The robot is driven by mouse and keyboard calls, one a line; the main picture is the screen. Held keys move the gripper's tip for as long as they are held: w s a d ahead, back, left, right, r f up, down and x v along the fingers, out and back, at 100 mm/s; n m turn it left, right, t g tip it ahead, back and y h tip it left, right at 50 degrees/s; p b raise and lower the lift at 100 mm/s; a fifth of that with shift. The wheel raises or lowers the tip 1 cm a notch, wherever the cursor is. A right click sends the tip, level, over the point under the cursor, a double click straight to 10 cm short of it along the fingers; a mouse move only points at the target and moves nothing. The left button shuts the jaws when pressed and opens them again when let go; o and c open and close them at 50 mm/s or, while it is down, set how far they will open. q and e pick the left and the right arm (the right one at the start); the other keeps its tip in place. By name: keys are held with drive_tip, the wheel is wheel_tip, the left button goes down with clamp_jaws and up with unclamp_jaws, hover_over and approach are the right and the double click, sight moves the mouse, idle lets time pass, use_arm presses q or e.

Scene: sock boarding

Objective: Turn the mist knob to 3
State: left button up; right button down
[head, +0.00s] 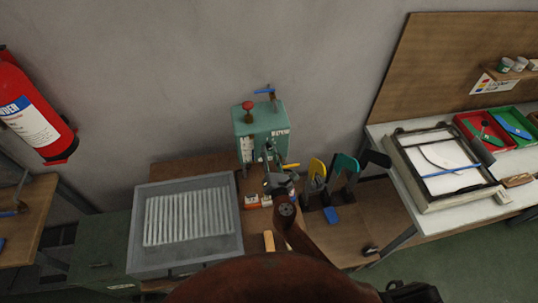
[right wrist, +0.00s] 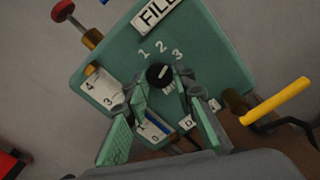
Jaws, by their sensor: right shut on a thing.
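The mist knob (right wrist: 160,76) is a small dark round knob with a pale pointer mark. It sits on the front of a green box (head: 259,121) under the printed numerals 1, 2 and 3. The mark points up and to the right, roughly toward 2 or 3; exactly where, I cannot tell. My right gripper (right wrist: 168,93) is shut on the knob, with a green-padded finger on each side. In the head view my right gripper (head: 270,157) hides the knob at the box's front. My left gripper is not in view.
A red knob (right wrist: 62,10) and a blue-handled valve (head: 265,91) are on the box. A yellow handle (right wrist: 275,101) is close at right. A grey ribbed tray (head: 133,236) stands left on the bench. Colored paddles (head: 317,170) stand right of the arm.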

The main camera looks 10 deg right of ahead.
drive_tip(key=shift+m+b, duration=0.75)
drive_tip(key=shift+m, duration=0.85)
drive_tip(key=c, duration=1.6)
unclamp_jaws()
drive_tip(key=s, duration=1.2)
